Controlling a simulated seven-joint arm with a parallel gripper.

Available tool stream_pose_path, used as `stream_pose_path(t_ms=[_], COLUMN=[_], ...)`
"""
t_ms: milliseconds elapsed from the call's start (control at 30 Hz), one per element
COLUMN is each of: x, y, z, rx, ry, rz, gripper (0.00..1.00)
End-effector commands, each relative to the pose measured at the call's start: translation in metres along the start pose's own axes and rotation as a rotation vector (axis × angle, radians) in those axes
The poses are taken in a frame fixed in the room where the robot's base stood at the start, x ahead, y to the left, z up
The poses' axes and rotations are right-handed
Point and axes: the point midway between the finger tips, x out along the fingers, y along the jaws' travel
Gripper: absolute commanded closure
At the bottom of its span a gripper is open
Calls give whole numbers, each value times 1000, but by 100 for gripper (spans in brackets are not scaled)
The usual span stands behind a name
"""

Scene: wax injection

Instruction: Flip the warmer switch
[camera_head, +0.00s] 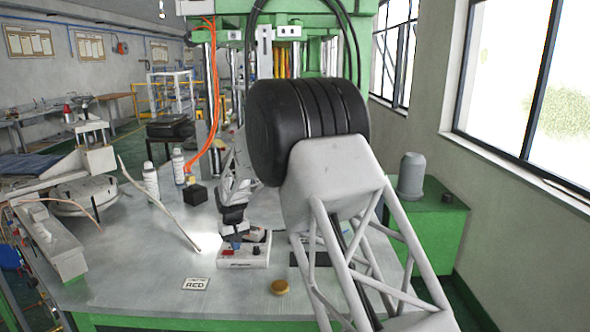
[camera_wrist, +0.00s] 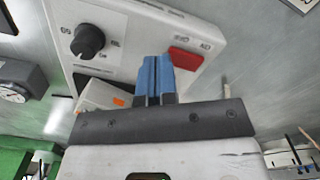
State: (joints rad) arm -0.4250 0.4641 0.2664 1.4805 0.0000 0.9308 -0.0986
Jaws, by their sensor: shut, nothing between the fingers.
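The warmer is a white box (camera_head: 243,257) near the front middle of the table, and its panel fills the upper part of the wrist view (camera_wrist: 135,28). It carries a red switch (camera_wrist: 185,59), which also shows in the head view (camera_head: 228,252), and a black knob (camera_wrist: 89,41). My gripper (camera_wrist: 157,62) has blue fingers pressed together with nothing between them. The fingertips are over the panel, right beside the red switch on its knob side. I cannot tell whether they touch it. In the head view my gripper (camera_head: 236,244) points down at the box, partly hiding it.
A small black block (camera_head: 195,195) and two bottles (camera_head: 150,181) (camera_head: 178,167) stand further back. A pale curved rod (camera_head: 160,206) rises left of the box. Table between is bare.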

Motion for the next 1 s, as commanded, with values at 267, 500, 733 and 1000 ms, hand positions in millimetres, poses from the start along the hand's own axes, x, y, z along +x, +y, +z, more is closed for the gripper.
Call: stream_pose_path(t_ms=[267,500,733,1000], x=[3,6,8,11], y=[0,0,0,0], z=[0,0,0,0], rx=[0,0,0,0], ry=[0,0,0,0], rz=[0,0,0,0], gripper=[100,100,100,100])
